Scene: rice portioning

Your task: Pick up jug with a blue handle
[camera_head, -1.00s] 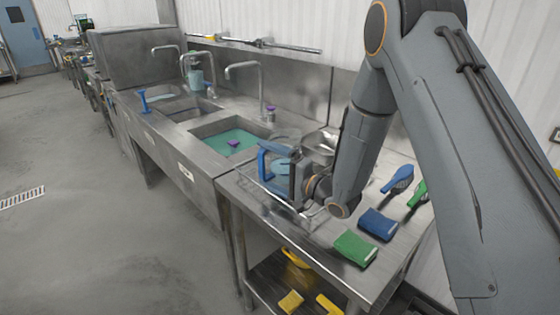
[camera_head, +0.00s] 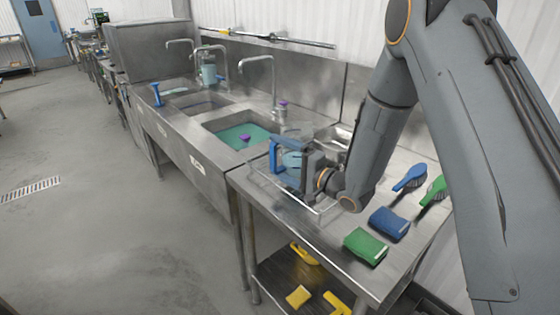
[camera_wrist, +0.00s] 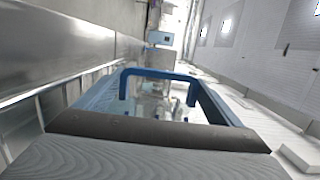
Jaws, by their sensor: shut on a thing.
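The clear jug has a blue handle (camera_head: 274,158) that shows at the left of my gripper in the head view. Its see-through body (camera_head: 299,138) is at the near end of the sink counter, over a wire rack. My gripper (camera_head: 300,176) is shut on the jug. In the wrist view the blue handle (camera_wrist: 160,72) rises as a frame just beyond the dark gripper finger (camera_wrist: 160,130). My gripper hides part of the jug, and I cannot tell whether its base touches the rack.
The wire rack (camera_head: 322,211) stands on the steel table. A sink with green water (camera_head: 240,131) and taps are to the left. Yellow things lie on the lower shelf.

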